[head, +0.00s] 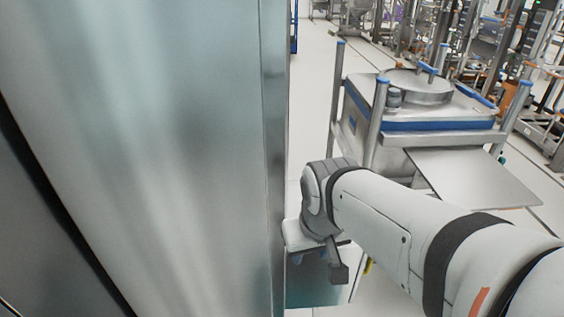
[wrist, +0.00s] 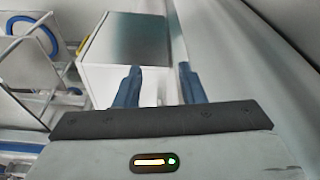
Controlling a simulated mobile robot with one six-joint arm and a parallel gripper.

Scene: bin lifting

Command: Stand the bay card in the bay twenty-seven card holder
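I cannot make out the bay card or the bay twenty-seven card holder in either view. My gripper (wrist: 159,72) shows in the wrist view with its two blue fingers apart and nothing seen held between them. Beyond the fingers is a white box with a dark, shiny top (wrist: 125,38). In the head view my arm reaches in from the right, and the gripper end hangs low beside the edge of a tall steel panel, partly hidden.
The tall steel panel (head: 150,130) fills the left of the head view, close to my wrist. A steel cart with blue trim (head: 440,125) stands behind my arm. A teal-topped surface (head: 315,285) lies below the gripper. Pale floor (head: 312,100) is clear behind.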

